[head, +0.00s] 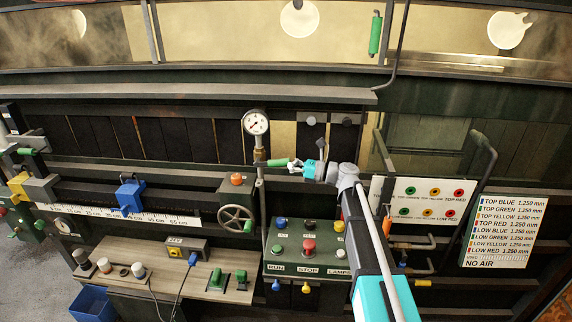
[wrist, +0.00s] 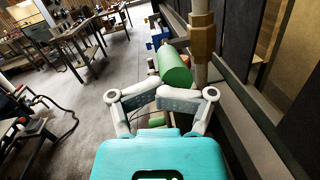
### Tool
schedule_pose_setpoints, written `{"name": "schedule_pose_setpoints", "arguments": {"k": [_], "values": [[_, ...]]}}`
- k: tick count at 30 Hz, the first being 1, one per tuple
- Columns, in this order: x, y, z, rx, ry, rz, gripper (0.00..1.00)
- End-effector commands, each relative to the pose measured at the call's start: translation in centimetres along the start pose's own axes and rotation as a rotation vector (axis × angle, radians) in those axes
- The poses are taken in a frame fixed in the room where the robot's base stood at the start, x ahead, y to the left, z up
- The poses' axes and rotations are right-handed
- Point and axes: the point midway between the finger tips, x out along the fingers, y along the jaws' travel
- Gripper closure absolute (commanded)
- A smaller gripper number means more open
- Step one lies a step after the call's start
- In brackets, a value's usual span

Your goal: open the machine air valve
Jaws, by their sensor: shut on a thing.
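The air valve's green handle (head: 278,163) sticks out sideways from the brass fitting (head: 259,156) on the vertical pipe below the round pressure gauge (head: 256,122). It lies roughly level, pointing right in the head view. In the wrist view the green handle (wrist: 174,68) shows beyond my fingers, beside the pipe with its brass fitting (wrist: 202,42). My gripper (head: 291,163) comes from the right and is shut on the handle's end. In the wrist view the fingers of my gripper (wrist: 162,97) close in at the handle's near end; the exact contact is partly hidden.
Below stand a handwheel (head: 236,218) and a control box (head: 303,250) with coloured buttons. A label board (head: 505,232) reads "NO AIR". A ledge (head: 190,94) runs above the valve. Dark wall panels stand close right of my gripper in the wrist view; open floor (wrist: 60,110) lies left.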

Motion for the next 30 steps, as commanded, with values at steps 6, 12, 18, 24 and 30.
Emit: {"name": "schedule_pose_setpoints", "arguments": {"k": [6,12,18,24,30], "values": [[-0.8,-0.2,-2.2,-0.003,0.000,-0.002,1.00],[-4.0,-0.1,-3.5,-0.003,0.000,-0.001,1.00],[-7.2,0.0,-4.6,-0.003,0.000,0.001,1.00],[-9.3,0.0,-5.2,-0.003,0.000,0.004,1.00],[-10.2,0.0,-5.4,-0.002,0.000,0.005,1.00]]}}
